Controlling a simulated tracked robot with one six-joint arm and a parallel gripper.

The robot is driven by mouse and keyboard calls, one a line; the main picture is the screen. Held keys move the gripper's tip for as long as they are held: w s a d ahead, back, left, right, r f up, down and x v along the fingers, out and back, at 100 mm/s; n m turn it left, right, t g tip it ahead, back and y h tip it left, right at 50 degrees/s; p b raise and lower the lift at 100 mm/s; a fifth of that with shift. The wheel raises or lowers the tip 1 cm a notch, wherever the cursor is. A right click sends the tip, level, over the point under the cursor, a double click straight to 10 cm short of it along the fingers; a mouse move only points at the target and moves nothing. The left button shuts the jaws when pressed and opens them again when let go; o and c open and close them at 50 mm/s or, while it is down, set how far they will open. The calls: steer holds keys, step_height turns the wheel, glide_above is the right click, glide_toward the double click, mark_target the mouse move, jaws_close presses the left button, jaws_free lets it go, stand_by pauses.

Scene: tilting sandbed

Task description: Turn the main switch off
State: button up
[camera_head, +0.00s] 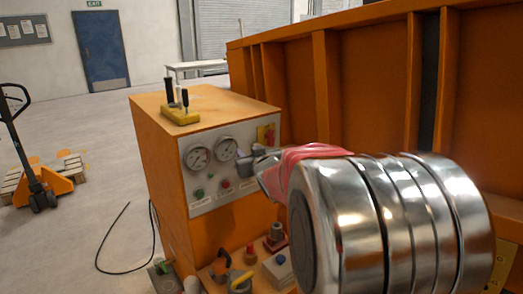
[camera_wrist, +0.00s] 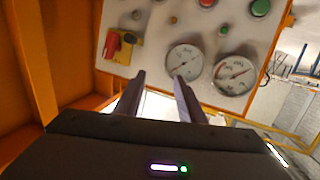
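The main switch, a red handle on a yellow plate (camera_head: 266,134), is at the upper right of the grey control panel (camera_head: 205,203). In the wrist view, which is turned over, the red switch handle (camera_wrist: 112,45) shows at the upper left. My gripper (camera_head: 256,156) is in front of the panel, just below and left of the switch in the head view. In the wrist view my gripper (camera_wrist: 159,78) has its two fingers apart with nothing between them. The fingertips are beside the switch, towards the gauges, and do not appear to touch it. My arm hides part of the panel's right side.
Two gauges (camera_head: 198,157) and small green and red buttons are on the same panel. A yellow lever block (camera_head: 181,115) stands on the orange cabinet. Several loose items, including a red-based knob (camera_head: 276,237), sit below. The tall orange wall (camera_head: 370,80) is close on the right.

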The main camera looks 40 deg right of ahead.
steer(key=s+a+f+n+g+y, duration=0.1)
steer(key=s+a+f+g, duration=0.2)
steer(key=s+a, duration=0.6)
steer(key=s+a+f+g+y, duration=0.2)
steer(key=s+a+f+g, duration=0.1)
steer(key=s+a, duration=0.6)
steer(key=s+a+f+n+g+y, duration=0.1)
steer(key=s+a+f+g, duration=0.2)
steer(key=s+a, duration=0.7)
steer(key=s, duration=0.4)
steer(key=shift+s+f+n+y, duration=0.3)
steer(key=shift+s+f+y, duration=0.05)
steer(key=shift+y, duration=0.05)
steer(key=shift+a, duration=0.1)
steer(key=shift+c, duration=0.6)
steer(key=shift+s, duration=0.1)
